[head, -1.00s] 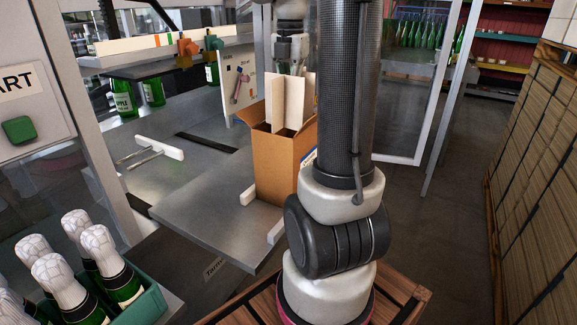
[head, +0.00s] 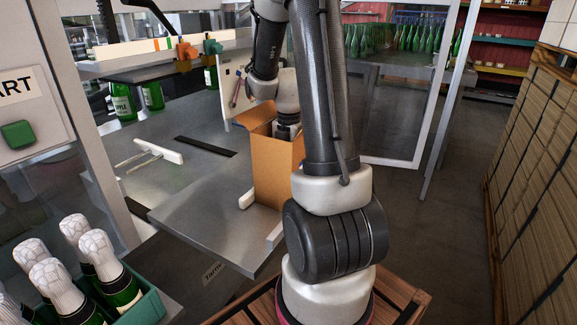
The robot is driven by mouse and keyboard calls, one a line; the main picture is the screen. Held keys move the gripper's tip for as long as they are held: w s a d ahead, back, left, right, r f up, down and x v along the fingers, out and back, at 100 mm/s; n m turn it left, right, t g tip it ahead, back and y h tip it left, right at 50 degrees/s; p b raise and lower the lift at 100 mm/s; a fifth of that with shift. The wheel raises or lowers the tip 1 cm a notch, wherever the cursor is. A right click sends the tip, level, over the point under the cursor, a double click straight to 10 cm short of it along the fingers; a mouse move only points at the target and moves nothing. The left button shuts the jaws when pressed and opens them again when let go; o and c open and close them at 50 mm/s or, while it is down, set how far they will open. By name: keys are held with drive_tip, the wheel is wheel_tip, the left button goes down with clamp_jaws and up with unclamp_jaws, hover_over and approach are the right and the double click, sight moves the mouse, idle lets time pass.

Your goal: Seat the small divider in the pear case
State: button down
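The case (head: 277,172) is an open-topped brown cardboard box, upright on the grey metal table with its flaps up. My gripper (head: 288,128) points down at the case opening. Its fingers are hidden behind the front wall and flaps, so I cannot see whether they are open or shut. The divider does not show now; the inside of the case is hidden from this view.
White guide blocks (head: 247,198) stand by the case on the table (head: 200,212). A green crate (head: 150,305) of foil-topped bottles is at the lower left. A white-handled tool (head: 159,151) lies left of the case. Glass doors stand behind.

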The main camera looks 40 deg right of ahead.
drive_tip(key=shift+f, duration=0.2)
drive_tip(key=c, duration=2.2)
unclamp_jaws()
drive_tip(key=shift+f, duration=0.15)
drive_tip(key=o, duration=0.6)
drive_tip(key=shift+c, duration=0.2)
wheel_tip(320, 180, up, 11)
drive_tip(key=shift+r, duration=0.65)
